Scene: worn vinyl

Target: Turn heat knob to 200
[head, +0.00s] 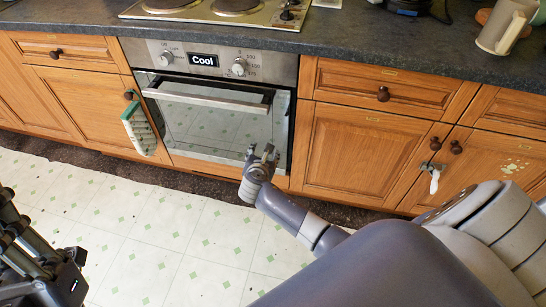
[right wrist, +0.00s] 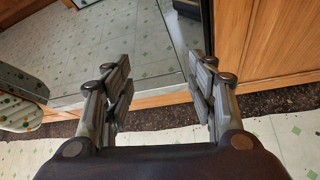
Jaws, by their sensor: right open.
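The heat knob (head: 239,67) is the right one of two silver knobs on the steel oven panel, with numbers printed around its right side. My right gripper (head: 262,153) is open and empty, in front of the oven door's lower right part and well below the heat knob. In the right wrist view its two fingers (right wrist: 157,75) stand apart with nothing between them; no knob shows there. Part of my left gripper (head: 35,255) shows at the lower left edge; its fingers are not clear.
The oven door handle (head: 205,98) sticks out below the panel. A patterned cloth (head: 139,130) hangs on the cupboard left of the oven. The dark worktop (head: 390,45) overhangs above, with a hob (head: 220,10). The floor (head: 150,230) before the oven is clear.

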